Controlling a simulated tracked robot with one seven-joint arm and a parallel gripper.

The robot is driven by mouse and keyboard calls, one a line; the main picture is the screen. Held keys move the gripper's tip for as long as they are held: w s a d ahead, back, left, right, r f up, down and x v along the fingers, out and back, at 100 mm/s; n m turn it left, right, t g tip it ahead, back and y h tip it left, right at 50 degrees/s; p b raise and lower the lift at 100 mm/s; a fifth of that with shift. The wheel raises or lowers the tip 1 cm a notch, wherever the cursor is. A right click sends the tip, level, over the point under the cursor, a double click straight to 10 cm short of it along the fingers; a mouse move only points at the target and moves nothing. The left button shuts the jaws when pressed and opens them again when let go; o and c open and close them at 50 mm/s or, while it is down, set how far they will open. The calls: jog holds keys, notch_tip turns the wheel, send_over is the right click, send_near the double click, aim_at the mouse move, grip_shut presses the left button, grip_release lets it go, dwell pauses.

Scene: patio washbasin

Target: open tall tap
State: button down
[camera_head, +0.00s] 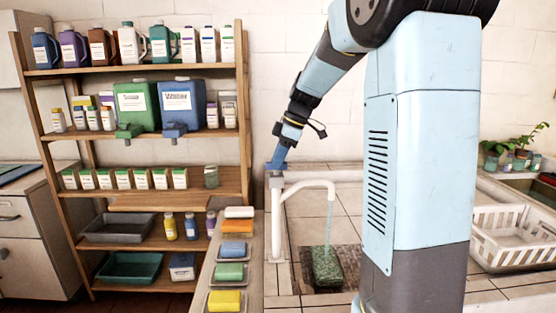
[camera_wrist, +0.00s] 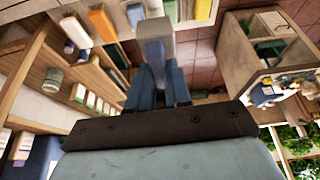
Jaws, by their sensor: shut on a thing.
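The tall tap (camera_head: 277,220) is white, with an upright post and a curved spout that reaches right. A thin greenish stream of water (camera_head: 329,215) runs from the spout down into the sunken basin (camera_head: 290,272). My gripper (camera_head: 277,166) is at the top of the post, its blue fingers on the tap's grey head. In the wrist view my gripper (camera_wrist: 160,88) has its two blue fingers on either side of the pale grey tap handle (camera_wrist: 156,52), shut on it. The fingers partly hide the handle.
A row of coloured sponges on trays (camera_head: 229,272) lies just left of the tap. A wooden shelf (camera_head: 150,201) with bottles and canisters stands further left. A white basket (camera_head: 515,238) sits at the right. The tiled top around the basin is mostly clear.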

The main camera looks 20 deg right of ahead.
jog(key=shift+d, duration=0.1)
jog(key=c, duration=1.1)
grip_release()
jog(key=shift+o, duration=0.2)
jog(key=v, duration=1.3)
jog(key=shift+d+r, duration=0.15)
jog(key=shift+r, duration=0.15)
jog(key=s+a+f+m+t+h, duration=0.1)
jog(key=s+f+m, duration=0.3)
jog(key=s, duration=0.5)
jog(key=s+a+f+m+t+h, duration=0.1)
jog(key=s+a+f+m+t, duration=0.1)
jog(key=s+m, duration=0.4)
jog(key=s+a+f+m+t+h, duration=0.1)
jog(key=s+f+m, duration=0.4)
jog(key=s, duration=0.7)
jog(key=a+f+h, duration=0.1)
jog(key=a, duration=0.1)
jog(key=shift+s+a, duration=0.3)
jog(key=shift+s, duration=0.1)
